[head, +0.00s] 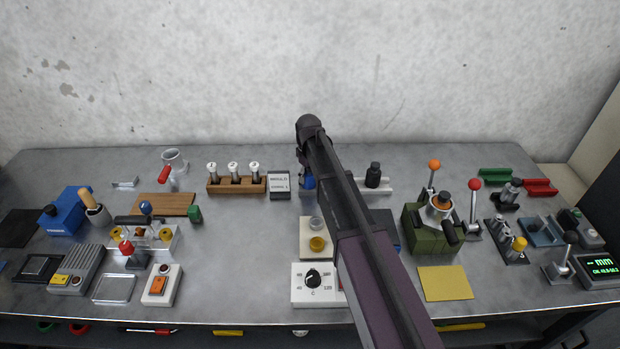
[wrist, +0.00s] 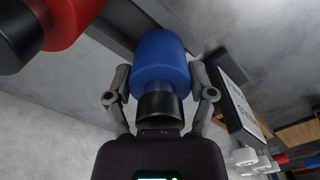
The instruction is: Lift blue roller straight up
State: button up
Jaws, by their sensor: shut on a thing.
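The blue roller (wrist: 160,68), with a black end section, is between the two fingers of my gripper (wrist: 161,84) in the wrist view. The fingers press on it from both sides, and my gripper is shut on it. In the head view only a small blue part of the roller (head: 309,182) shows beside my arm, near the white rack (head: 382,187). My arm hides most of the gripper there. I cannot tell whether the roller's lower end touches its seat.
A red roller (wrist: 72,20) with a black end is close by at the wrist view's upper left. A white label block (head: 279,185) and a wooden rack with several white-topped vials (head: 236,186) stand left of the gripper. The bench is crowded in front.

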jog(key=shift+r, duration=0.15)
notch_tip(320, 180, up, 10)
jog(key=p, duration=1)
jog(key=shift+f, duration=0.2)
